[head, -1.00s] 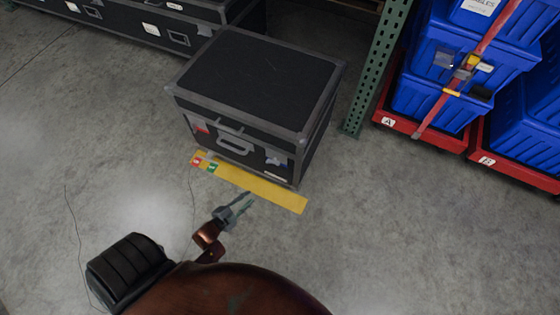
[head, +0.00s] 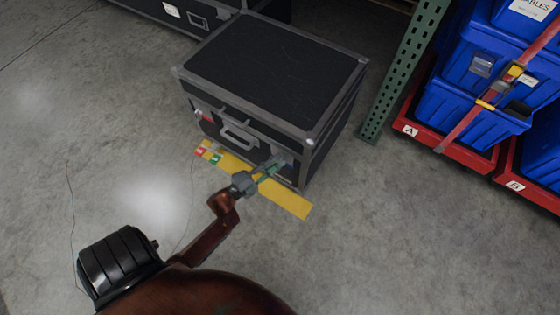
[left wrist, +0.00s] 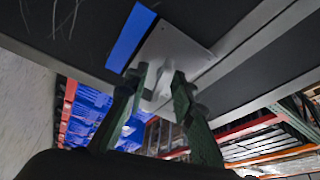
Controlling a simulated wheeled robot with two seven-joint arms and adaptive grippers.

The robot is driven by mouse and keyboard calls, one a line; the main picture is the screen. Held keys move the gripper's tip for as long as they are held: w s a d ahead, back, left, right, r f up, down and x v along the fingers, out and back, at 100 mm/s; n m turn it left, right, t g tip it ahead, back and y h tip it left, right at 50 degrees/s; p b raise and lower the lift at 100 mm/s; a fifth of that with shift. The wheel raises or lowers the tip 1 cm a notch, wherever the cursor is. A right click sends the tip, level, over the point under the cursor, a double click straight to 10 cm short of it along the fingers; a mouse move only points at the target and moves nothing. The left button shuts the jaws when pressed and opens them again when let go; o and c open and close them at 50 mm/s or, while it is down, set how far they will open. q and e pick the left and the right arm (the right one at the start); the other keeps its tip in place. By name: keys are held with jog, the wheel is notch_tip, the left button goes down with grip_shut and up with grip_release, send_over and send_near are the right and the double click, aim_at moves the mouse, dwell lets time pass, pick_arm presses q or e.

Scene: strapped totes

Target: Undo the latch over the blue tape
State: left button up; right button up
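The black case (head: 270,75) with grey metal edges stands on the floor. Its right front latch is a pale metal plate (left wrist: 180,48) in the left wrist view, with a short tab (left wrist: 160,85) standing out. The blue tape (left wrist: 131,36) is stuck beside that plate. My left gripper (head: 274,164) is at this latch and hides most of it in the head view. In the left wrist view its green fingers (left wrist: 160,82) are parted, one on each side of the tab; I cannot tell whether they touch it. My right gripper is not in view.
A handle (head: 238,135) and a left latch with red tape (head: 199,116) are on the same front face. A yellow strip (head: 285,198) lies on the floor before the case. A green post (head: 402,70) and blue totes (head: 470,105) on red bases stand right.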

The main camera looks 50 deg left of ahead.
pick_arm(q)
jog(key=shift+w, duration=0.2)
jog(key=shift+c, duration=0.2)
grip_shut()
